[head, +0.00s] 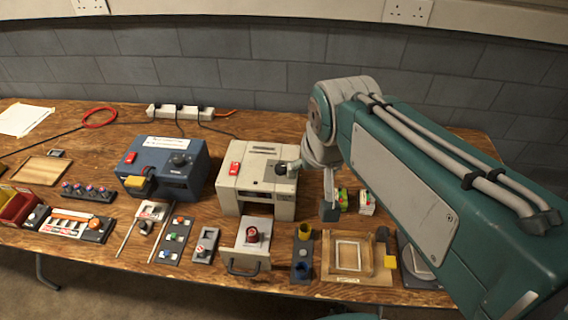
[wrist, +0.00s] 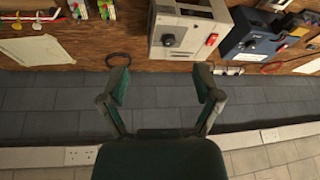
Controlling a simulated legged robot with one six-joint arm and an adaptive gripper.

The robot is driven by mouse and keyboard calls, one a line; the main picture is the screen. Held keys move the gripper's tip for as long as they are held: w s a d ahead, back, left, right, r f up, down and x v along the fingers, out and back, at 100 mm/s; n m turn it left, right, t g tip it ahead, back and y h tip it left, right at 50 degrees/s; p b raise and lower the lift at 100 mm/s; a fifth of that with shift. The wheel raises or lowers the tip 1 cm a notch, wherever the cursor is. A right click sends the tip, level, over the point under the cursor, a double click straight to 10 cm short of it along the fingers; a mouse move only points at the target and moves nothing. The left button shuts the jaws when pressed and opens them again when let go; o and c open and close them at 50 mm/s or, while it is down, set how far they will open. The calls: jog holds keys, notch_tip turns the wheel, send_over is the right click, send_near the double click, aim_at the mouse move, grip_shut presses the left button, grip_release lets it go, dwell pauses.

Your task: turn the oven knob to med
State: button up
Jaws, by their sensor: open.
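A beige appliance box (head: 232,195) with a red switch stands mid-table, perhaps the oven. Its dark round knob (wrist: 168,40) shows in the wrist view beside the red switch (wrist: 211,39); in the head view my finger seems to cover it. The setting marks are too small to read. A blue box (head: 190,185) to its left also has a dark knob (head: 179,160) and a red switch. My gripper (head: 306,188) is open and empty at the beige box's right side. In the wrist view its two fingers (wrist: 162,85) are wide apart, with the knob beyond them.
Small blocks (head: 366,203), a wooden frame (head: 352,256) and several switch panels crowd the front. A power strip (head: 180,112) lies behind, near the block wall (head: 250,60).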

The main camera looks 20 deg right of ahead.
jog(key=w+f+m+g, duration=0.2)
jog(key=w+m, duration=0.1)
jog(key=w, duration=0.8)
jog(key=m+g, duration=0.2)
jog(key=m, duration=0.1)
send_near(280, 167)
notch_tip(280, 167, down, 10)
jog(key=shift+w+r, duration=0.15)
jog(key=shift+r, duration=0.05)
grip_shut()
